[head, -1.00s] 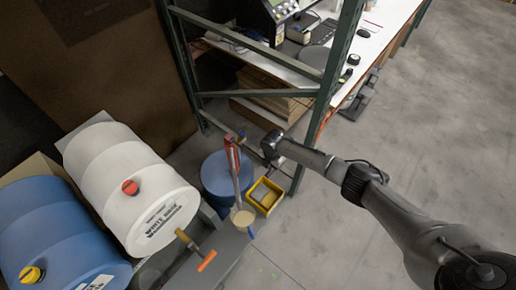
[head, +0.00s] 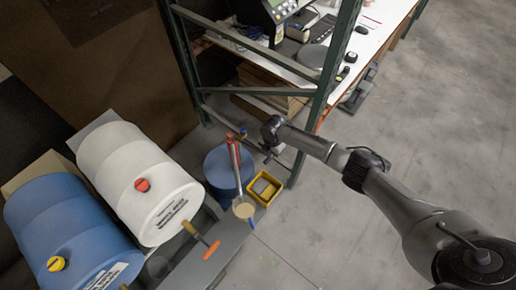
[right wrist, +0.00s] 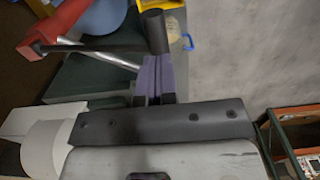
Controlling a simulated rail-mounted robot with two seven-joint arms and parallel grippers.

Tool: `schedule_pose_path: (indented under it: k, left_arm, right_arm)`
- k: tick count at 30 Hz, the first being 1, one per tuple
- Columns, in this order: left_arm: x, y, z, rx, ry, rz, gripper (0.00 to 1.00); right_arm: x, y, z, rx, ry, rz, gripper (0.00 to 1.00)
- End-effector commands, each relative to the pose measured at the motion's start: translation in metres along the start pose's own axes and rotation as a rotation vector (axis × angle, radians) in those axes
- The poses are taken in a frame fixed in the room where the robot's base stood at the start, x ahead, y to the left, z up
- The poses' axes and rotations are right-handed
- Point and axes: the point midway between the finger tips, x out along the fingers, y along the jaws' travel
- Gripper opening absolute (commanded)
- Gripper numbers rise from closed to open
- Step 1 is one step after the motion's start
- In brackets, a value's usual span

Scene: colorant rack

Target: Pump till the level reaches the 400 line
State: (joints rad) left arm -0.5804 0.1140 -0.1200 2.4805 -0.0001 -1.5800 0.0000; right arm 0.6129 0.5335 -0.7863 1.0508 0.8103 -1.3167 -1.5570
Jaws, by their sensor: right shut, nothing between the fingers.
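The pump has a red body (head: 233,150) and stands at the blue drum (head: 219,168), right of the white barrel. In the right wrist view its red head (right wrist: 55,22) carries a dark bar that runs to a black cylindrical grip (right wrist: 155,32). A container of beige liquid (head: 244,210) with a blue handle stands below the pump. Its level lines are too small to read. My right gripper (head: 269,157) is beside the pump, to its right. In the right wrist view its closed purple fingers (right wrist: 159,72) point at the black grip, with nothing seen between them. My left gripper is out of view.
A yellow bin (head: 264,188) stands right of the blue drum. A white barrel (head: 125,165) and a blue barrel (head: 62,225) lie at the left. A green rack post (head: 322,100) rises behind my right gripper. The grey floor (head: 430,120) at the right is clear.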

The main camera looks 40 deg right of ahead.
Motion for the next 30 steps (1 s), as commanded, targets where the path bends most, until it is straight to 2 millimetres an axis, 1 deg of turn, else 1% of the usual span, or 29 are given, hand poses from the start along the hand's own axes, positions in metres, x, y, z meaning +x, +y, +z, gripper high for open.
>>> schedule_pose_path:
  k: [10,14,30]
  left_arm:
    - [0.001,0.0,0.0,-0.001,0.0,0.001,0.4]
    - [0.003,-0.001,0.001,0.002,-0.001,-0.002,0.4]
    - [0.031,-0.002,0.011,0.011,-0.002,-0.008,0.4]
  right_arm:
    - [0.0,0.001,0.0,0.0,0.0,0.001,0.0]
    - [0.003,0.001,0.0,0.0,0.0,0.001,0.0]
    - [0.037,0.001,-0.001,0.0,0.001,0.002,0.0]
